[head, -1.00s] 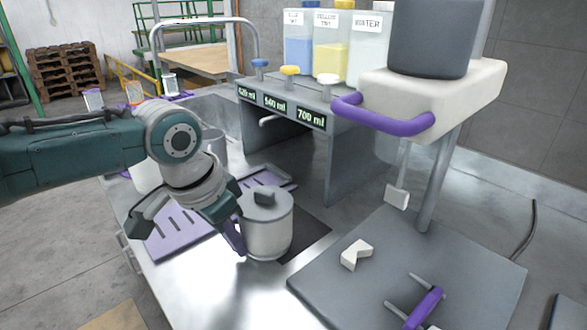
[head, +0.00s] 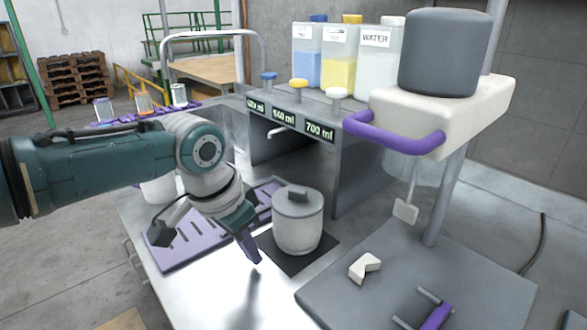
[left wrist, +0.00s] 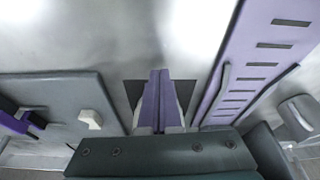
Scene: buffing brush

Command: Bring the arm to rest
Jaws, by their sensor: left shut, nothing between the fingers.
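My left arm reaches in from the left of the head view. My left gripper (head: 256,260) is shut and empty, its purple fingers pointing down over the bare metal table top. The fingers also show pressed together in the left wrist view (left wrist: 157,78). A light grey lidded pot (head: 298,222) stands upright just right of the gripper, with a visible gap between them. It sits on a dark square plate (head: 321,248), part of which shows beside the fingers in the left wrist view (left wrist: 134,92). My right gripper is not in view.
A slotted purple tray (head: 185,250) lies left of the pot. A dispenser with bottles (head: 338,68) stands behind. A grey board (head: 400,285) with a white angled block (head: 364,267) and a purple-handled piece (head: 436,317) is at right, below a pale machine head (head: 440,112).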

